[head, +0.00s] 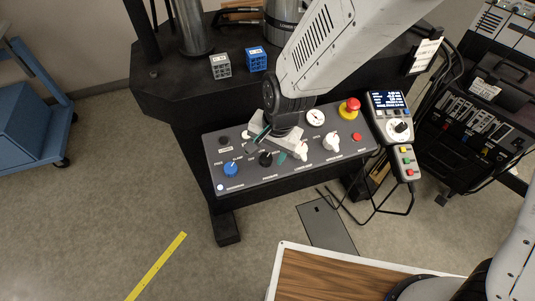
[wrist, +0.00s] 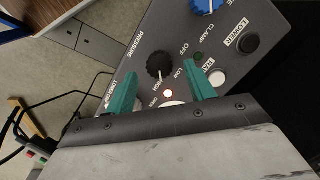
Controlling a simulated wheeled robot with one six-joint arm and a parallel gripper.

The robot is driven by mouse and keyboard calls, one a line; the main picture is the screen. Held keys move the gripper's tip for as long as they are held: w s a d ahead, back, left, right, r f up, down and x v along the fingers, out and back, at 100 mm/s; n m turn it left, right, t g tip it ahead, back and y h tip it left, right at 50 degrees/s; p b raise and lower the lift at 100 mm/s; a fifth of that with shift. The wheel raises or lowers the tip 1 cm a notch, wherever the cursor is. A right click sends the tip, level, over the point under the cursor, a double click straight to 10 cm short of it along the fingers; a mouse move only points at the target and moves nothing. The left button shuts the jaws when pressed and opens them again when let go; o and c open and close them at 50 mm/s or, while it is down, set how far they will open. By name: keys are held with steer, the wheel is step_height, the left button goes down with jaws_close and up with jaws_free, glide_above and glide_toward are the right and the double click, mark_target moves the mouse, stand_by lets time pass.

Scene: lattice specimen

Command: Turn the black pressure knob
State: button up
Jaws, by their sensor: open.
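The black pressure knob (head: 265,158) sits on the dark sloped control panel (head: 240,186), between the blue knob and a white knob. In the wrist view the black knob (wrist: 160,66) has a pale pointer line and lies beside the PRESSURE, LOW and HIGH lettering. My gripper (head: 272,146) is over the panel at the knob. Its teal fingers are spread with nothing held. In the wrist view the gripper (wrist: 163,74) has one fingertip on each side of the knob, with visible gaps. I cannot tell how far the fingertips are above the panel.
Grey (head: 220,66) and blue (head: 256,59) lattice cubes stand behind.

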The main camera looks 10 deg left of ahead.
mark_target(266, 160)
steer(key=shift+a+f, duration=0.2)
steer(key=shift+f, duration=1.05)
steer(key=shift+w, duration=0.1)
steer(key=c, duration=1)
steer(key=shift+n, duration=0.3)
steer(key=n, duration=0.4)
steer(key=shift+a+h, duration=0.1)
steer(key=shift+h, duration=0.3)
steer(key=n+h, duration=0.1)
steer(key=n, duration=0.3)
steer(key=shift+a+r+n, duration=0.1)
steer(key=shift+n, duration=0.3)
